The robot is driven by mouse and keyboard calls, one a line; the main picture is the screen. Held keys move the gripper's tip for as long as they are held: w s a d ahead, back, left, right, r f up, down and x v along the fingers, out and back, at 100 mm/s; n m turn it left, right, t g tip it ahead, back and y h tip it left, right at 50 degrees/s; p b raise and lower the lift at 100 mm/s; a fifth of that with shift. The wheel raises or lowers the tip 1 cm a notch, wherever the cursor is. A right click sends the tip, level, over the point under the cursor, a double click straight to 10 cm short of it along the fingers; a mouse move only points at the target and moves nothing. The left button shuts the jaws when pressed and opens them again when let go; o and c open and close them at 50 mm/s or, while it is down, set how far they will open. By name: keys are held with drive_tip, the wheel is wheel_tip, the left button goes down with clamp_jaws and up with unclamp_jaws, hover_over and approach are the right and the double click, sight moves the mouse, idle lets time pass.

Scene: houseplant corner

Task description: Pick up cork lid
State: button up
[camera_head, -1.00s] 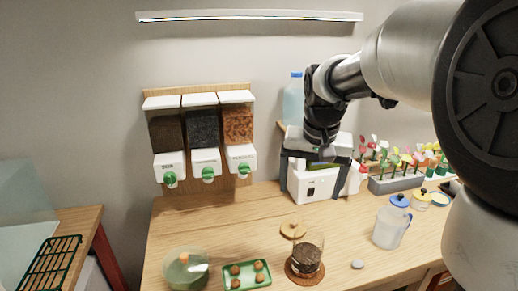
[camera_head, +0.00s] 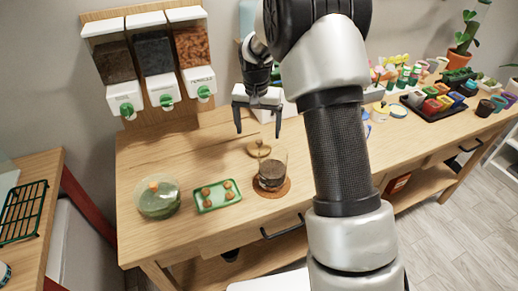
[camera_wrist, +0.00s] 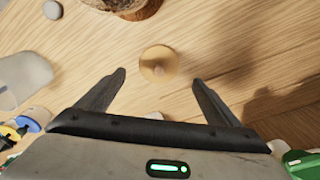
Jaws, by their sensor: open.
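The cork lid (camera_head: 259,148) is a round tan disc with a small knob, lying on the wooden table (camera_head: 140,178) just behind the glass jar (camera_head: 272,172). In the wrist view the cork lid (camera_wrist: 159,63) lies ahead of the fingertips, roughly centred between them. My gripper (camera_head: 258,134) is open and empty, its fingers pointing down above the table near the lid. In the wrist view my gripper (camera_wrist: 158,76) shows both fingers spread wide, apart from the lid. The jar holds dark soil and stands on a round cork coaster (camera_head: 284,190).
A green tray (camera_head: 206,206) with several brown balls and a glass bowl (camera_head: 150,208) stand left of the jar. A grey pebble (camera_wrist: 52,10) and a clear jug (camera_wrist: 24,78) lie to the side in the wrist view.

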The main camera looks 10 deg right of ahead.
sight(259, 142)
drive_tip(key=shift+w+d+f, duration=0.1)
drive_tip(key=shift+w+f, duration=0.05)
drive_tip(key=shift+f, duration=1.6)
drive_tip(key=shift+w+d+f, duration=0.1)
drive_tip(key=shift+f, duration=1.65)
drive_tip(key=c, duration=1.1)
